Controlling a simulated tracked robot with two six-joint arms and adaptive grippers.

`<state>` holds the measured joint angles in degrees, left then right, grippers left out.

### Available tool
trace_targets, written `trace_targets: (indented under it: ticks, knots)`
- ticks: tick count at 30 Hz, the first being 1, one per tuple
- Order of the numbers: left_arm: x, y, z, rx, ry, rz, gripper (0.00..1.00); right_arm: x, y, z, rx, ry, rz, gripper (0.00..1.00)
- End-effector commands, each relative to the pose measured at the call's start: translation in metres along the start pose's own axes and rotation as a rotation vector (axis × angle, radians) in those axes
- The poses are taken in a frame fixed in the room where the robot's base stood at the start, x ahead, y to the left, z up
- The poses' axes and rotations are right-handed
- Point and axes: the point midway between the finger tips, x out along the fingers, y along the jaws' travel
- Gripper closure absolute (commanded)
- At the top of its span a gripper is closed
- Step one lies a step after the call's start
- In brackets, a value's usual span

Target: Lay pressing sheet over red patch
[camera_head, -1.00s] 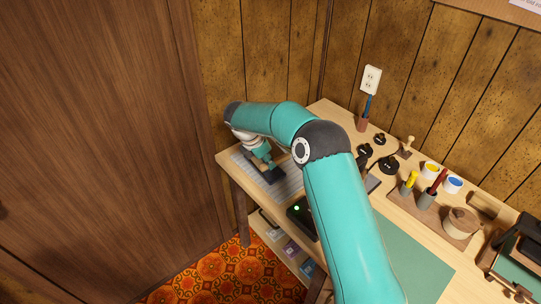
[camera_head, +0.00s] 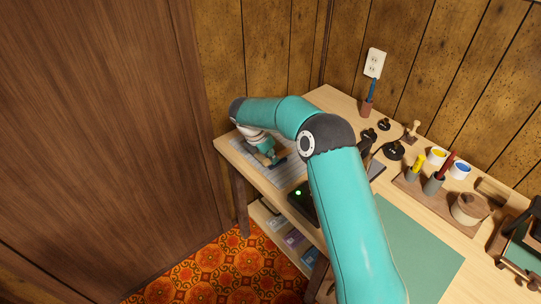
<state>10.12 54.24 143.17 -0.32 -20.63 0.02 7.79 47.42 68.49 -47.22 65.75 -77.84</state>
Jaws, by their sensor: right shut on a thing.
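My right gripper (camera_head: 272,159) is at the far left end of the workbench, low over a grey striped mat (camera_head: 285,176). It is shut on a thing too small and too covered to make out. A small tan patch and dark parts show at the gripper, and I cannot tell whether the tan is the pressing sheet. No red patch can be made out; my right arm covers part of the bench. My left gripper is out of view.
A dark box with a green light (camera_head: 299,193) is at the bench's front edge. Black round weights (camera_head: 392,151), paint pots (camera_head: 437,156) and a lidded wooden pot (camera_head: 469,208) stand along the back. A green cutting mat (camera_head: 425,250) has bare room right of my arm.

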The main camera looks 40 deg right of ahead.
Motion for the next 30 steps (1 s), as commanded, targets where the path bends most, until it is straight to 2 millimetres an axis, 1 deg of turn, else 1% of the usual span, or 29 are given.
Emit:
trace_targets:
  ticks: [16, 30]
  knots:
    - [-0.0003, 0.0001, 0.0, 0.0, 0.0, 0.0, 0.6, 0.0, -0.0004, 0.0005, 0.001, 0.0, 0.0, 1.0]
    - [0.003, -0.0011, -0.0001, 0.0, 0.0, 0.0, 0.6, 0.0065, -0.0006, -0.0018, 0.002, 0.0, -0.001, 1.0]
